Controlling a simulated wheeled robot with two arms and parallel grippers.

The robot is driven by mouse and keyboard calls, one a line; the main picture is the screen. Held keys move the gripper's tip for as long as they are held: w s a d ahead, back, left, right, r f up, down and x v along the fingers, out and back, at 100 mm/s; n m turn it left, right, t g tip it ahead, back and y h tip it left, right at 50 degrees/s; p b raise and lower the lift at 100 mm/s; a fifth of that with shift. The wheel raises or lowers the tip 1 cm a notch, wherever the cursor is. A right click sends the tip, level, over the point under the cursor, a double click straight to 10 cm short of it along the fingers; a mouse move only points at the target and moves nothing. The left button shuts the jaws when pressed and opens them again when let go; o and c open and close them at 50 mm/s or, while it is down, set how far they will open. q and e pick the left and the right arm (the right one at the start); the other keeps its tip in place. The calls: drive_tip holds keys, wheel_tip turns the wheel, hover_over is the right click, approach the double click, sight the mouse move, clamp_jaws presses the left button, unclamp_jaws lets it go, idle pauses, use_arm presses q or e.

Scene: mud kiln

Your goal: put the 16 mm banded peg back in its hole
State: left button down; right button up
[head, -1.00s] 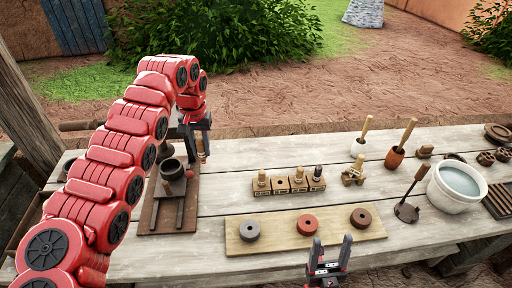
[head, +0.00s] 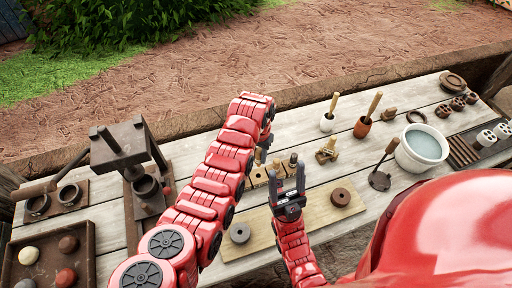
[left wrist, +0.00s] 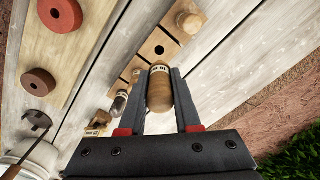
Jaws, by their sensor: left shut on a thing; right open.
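My left gripper (left wrist: 158,110) is shut on a wooden peg (left wrist: 160,92) with a pale label band; the print is too small to read surely. In the left wrist view the held peg appears beside a wooden peg block (left wrist: 150,52). One open, empty hole (left wrist: 160,47) shows there, next to a standing light peg (left wrist: 188,20). A darker peg (left wrist: 118,103) stands farther along. The gap between held peg and block cannot be judged. In the head view the left jaws are hidden behind my arm. My right gripper (head: 289,182) is open and empty, in front of the block (head: 259,177).
A board (head: 318,212) with round discs lies nearer than the block. A dark press (head: 122,150) stands left; a small wooden piece (head: 327,153), mallets and a white bucket (head: 421,148) stand right. Bare planks (head: 205,150) lie behind my left arm.

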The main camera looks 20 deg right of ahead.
sight(259, 166)
use_arm(q)
drive_tip(key=shift+s+f+b, duration=0.25)
drive_tip(key=shift+f+b, duration=0.1)
drive_tip(key=shift+f, duration=0.5)
wheel_tip(259, 166, down, 4)
drive_tip(key=shift+w+r+b, duration=0.1)
drive_tip(key=shift+w+b, duration=0.05)
drive_tip(key=shift+b, duration=1)
drive_tip(key=shift+f+b, duration=0.3)
drive_tip(key=shift+f, duration=0.05)
drive_tip(key=shift+f+b, duration=1.65)
drive_tip(key=shift+f, duration=0.1)
idle(1.2)
drive_tip(key=c, duration=0.5)
unclamp_jaws()
drive_tip(key=shift+c, duration=0.2)
